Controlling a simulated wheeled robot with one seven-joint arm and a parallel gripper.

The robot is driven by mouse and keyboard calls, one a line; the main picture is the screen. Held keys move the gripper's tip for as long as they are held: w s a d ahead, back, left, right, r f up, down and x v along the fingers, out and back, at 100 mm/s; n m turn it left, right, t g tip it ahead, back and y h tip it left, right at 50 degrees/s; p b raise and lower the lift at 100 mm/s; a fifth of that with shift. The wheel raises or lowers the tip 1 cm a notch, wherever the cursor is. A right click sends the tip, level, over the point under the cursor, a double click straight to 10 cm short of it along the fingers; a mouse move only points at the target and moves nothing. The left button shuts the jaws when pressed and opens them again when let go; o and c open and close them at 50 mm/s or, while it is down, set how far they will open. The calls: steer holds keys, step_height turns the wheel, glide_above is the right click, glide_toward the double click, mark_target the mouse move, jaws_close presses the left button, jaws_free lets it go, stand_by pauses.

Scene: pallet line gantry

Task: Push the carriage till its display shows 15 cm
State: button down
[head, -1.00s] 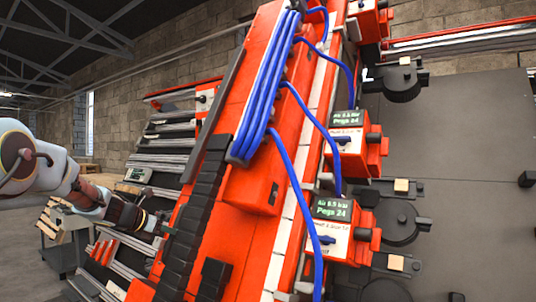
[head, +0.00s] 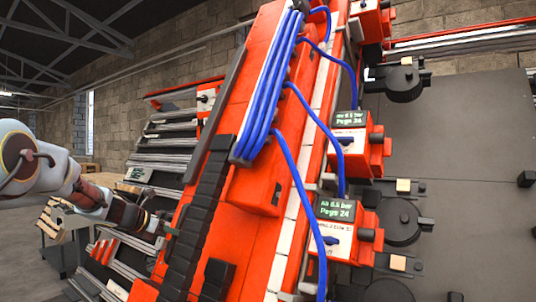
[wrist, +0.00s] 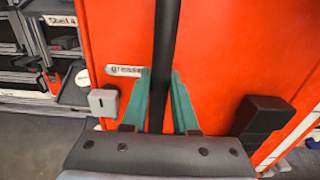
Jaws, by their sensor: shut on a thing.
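My gripper (wrist: 158,100) shows two teal fingers closed on a black upright bar (wrist: 166,40) in front of an orange-red panel (wrist: 215,60). A white label reading "grease" (wrist: 124,71) is on that panel, left of the bar. In the head view my gripper (head: 168,228) reaches in from the left to the near side of the large orange-red machine body (head: 240,215). I cannot tell which part is the carriage, and no display with a reading in cm is legible. The bar's ends are out of the wrist view.
Orange-red boxes with green displays reading air pressure and "Pegs 24" (head: 334,210) line the machine's right side. Blue hoses (head: 300,150) loop to them. A black cable chain (head: 195,215) runs along the body. A small grey box (wrist: 103,102) and a black block (wrist: 262,120) flank my gripper.

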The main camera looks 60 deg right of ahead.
steer(key=shift+w+r+p, duration=0.15)
steer(key=shift+w+p, duration=0.65)
steer(key=shift+w, duration=1.05)
steer(key=shift+s+f, duration=0.2)
steer(key=shift+s, duration=0.2)
steer(key=shift+w+r, duration=0.1)
steer(key=shift+w, duration=0.25)
steer(key=shift+w, duration=0.85)
steer(key=shift+s+d, duration=0.1)
steer(key=shift+s, duration=0.25)
